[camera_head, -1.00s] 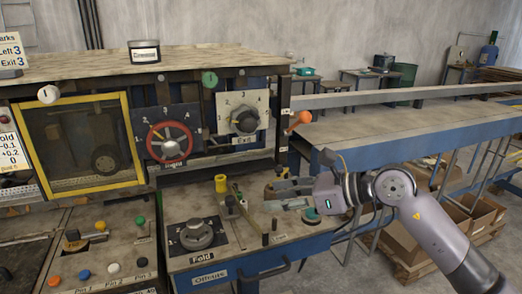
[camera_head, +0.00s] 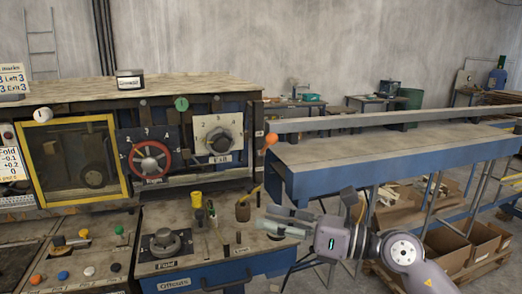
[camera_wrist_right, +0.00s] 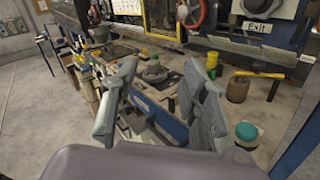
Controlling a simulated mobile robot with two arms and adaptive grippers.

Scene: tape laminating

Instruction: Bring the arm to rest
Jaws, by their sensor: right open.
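My right gripper (camera_head: 275,220) is in front of the machine in the head view, at the right end of the control ledge. Its arm comes in from the lower right. In the right wrist view its two fingers (camera_wrist_right: 160,110) stand apart with nothing between them. Beyond the fingers in that view lie the ledge and the Fold dial (camera_wrist_right: 152,74). I cannot tell from the head view how far the fingers are above the ledge. My left gripper is not in view.
The machine has a yellow-framed window (camera_head: 72,163), a red wheel (camera_head: 150,160) and an Exit dial (camera_head: 221,141). A brown pot (camera_head: 243,211) stands on the ledge near the gripper. A long blue-edged table (camera_head: 390,155) lies to the right, with cardboard boxes (camera_head: 480,242) below.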

